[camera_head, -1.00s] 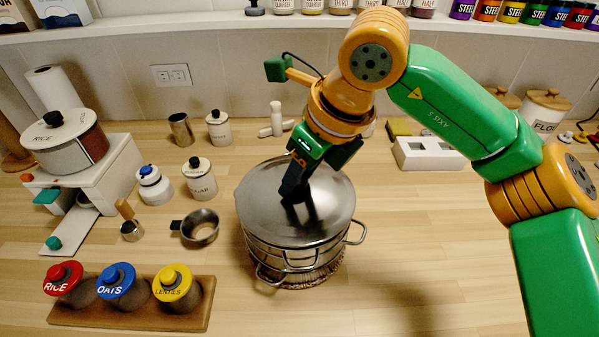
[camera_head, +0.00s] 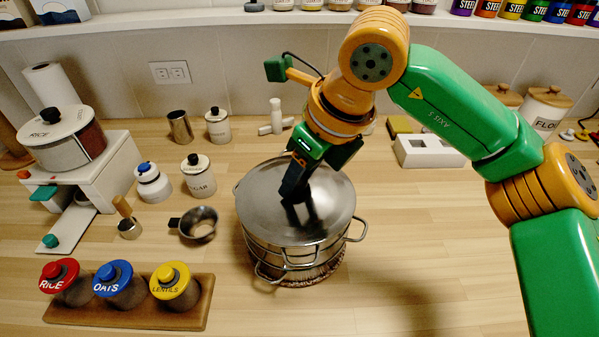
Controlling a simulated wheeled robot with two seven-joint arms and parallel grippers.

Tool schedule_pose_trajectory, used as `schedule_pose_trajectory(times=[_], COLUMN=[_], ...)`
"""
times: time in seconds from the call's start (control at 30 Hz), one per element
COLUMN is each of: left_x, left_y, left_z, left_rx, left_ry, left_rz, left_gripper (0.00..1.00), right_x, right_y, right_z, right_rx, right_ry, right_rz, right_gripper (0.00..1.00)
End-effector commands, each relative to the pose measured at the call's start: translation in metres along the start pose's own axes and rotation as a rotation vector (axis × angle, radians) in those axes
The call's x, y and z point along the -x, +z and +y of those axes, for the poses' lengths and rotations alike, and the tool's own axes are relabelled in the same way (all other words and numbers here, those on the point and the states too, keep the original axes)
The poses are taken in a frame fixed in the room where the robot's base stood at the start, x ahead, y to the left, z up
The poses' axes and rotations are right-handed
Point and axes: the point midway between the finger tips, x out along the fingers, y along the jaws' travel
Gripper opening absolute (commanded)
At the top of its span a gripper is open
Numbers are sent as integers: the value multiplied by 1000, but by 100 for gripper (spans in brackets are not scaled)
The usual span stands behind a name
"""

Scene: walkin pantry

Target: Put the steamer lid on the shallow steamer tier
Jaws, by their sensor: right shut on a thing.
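The steamer lid (camera_head: 326,190), a round brushed-metal disc, lies over the top of the metal steamer stack (camera_head: 300,256) in the middle of the counter. It looks level and covers the stack's opening. Whether it is fully seated all round is hard to tell. The shallow steamer tier (camera_head: 270,247) appears to be the upper ring under the lid, with looped side handles. My right gripper (camera_head: 298,205) points down at the lid's centre and is shut on its knob, which the fingers hide. My left gripper is not in view.
The stack stands on a woven mat (camera_head: 325,277). To the left are a small metal pan (camera_head: 199,226), a sugar canister (camera_head: 198,178) and a wooden rack (camera_head: 130,312) with three lidded jars. A white block (camera_head: 428,152) stands behind right. The front right counter is clear.

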Motion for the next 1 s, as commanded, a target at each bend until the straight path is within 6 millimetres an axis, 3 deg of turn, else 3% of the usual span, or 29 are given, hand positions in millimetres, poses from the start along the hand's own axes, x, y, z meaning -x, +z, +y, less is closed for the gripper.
schedule_pose_trajectory(times=[0.23,0.27,0.37,0.67,1.0], left_x=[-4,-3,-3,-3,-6], left_y=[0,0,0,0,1], left_z=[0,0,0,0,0], left_rx=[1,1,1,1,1], left_ry=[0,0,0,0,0], left_rz=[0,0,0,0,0], left_gripper=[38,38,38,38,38], right_x=[-3,-3,-2,-2,60], right_y=[-1,-1,-1,-1,0], right_z=[0,0,0,0,0], right_rx=[0,0,0,0,0], right_ry=[0,0,0,0,-1], right_rz=[-1,-1,-1,0,-3], right_gripper=[0,51,78,80,80])
